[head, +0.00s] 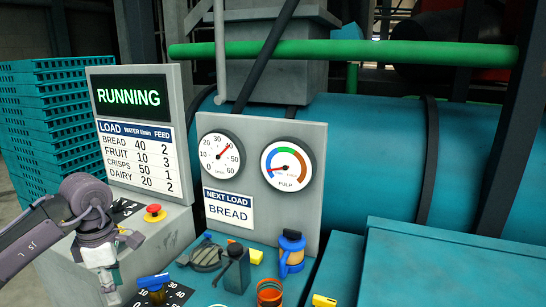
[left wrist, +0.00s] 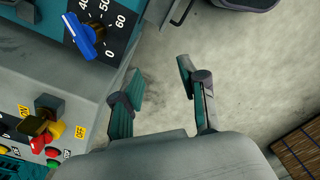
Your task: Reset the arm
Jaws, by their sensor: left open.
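My left arm (head: 40,238) comes in from the left of the head view, bent at a rounded grey-purple joint. My left gripper (head: 122,264) hangs in front of the grey control cabinet, left of the blue dial knob. In the left wrist view the left gripper (left wrist: 160,92) has its two teal-padded fingers spread apart. Nothing is between them, only pale floor below. My right gripper is in neither view.
A blue knob (head: 153,282) sits on a numbered dial; it also shows in the left wrist view (left wrist: 84,36). A red stop button (head: 154,211) is on the cabinet. Gauges (head: 221,159) and a "BREAD" sign (head: 229,208) stand behind. Teal crates (head: 50,125) are stacked left.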

